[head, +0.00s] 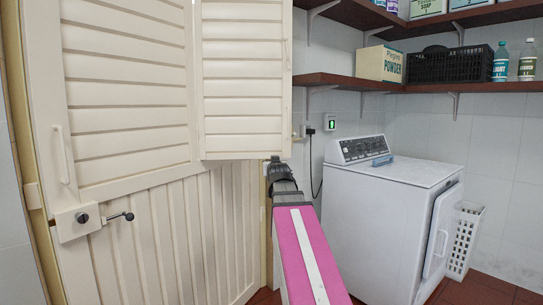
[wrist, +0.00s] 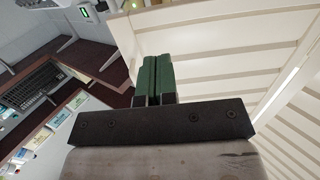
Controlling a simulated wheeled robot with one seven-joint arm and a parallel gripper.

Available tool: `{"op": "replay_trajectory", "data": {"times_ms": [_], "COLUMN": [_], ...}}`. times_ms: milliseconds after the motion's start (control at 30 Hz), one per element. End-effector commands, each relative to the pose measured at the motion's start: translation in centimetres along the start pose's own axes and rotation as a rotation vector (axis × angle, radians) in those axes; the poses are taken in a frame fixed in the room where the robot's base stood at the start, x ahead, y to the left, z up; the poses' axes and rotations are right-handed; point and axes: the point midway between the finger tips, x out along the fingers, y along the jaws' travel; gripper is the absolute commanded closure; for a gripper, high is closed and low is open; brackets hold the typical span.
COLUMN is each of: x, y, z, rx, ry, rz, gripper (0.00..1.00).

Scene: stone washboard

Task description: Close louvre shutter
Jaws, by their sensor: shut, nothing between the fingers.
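The louvre shutter (head: 243,82) is a cream slatted panel at the upper middle of the head view. Its lower edge stands out in front of the planked wooden front behind it, so it is not flush. A small pull shows near its right edge. The shutter also fills the upper right of the wrist view (wrist: 205,50). My gripper (head: 275,162) is at the shutter's lower right corner in the head view. In the wrist view its green fingers (wrist: 153,78) are together and empty, close beside the panel's edge. I cannot tell whether they touch it.
A wider louvred panel (head: 122,80) is at left, above a latch (head: 90,218) with a knob and lever. A white washer (head: 385,215) with its door ajar and a white basket (head: 464,240) stand at right. Shelves (head: 400,89) hold boxes, a black crate and bottles.

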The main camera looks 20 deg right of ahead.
Motion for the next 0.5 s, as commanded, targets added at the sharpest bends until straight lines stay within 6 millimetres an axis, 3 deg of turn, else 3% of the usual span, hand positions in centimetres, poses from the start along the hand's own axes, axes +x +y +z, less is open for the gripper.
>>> {"op": "replay_trajectory", "data": {"times_ms": [133, 333, 500], "x": [-0.1, 1.0, 3.3], "y": [0.6, 0.6, 0.6], "z": [-2.1, -2.5, -2.6], "rx": [0.000, 0.000, 0.000], "ry": [0.050, 0.056, 0.055], "rz": [0.006, 0.007, 0.007], "gripper": [1.00, 1.00, 1.00]}}
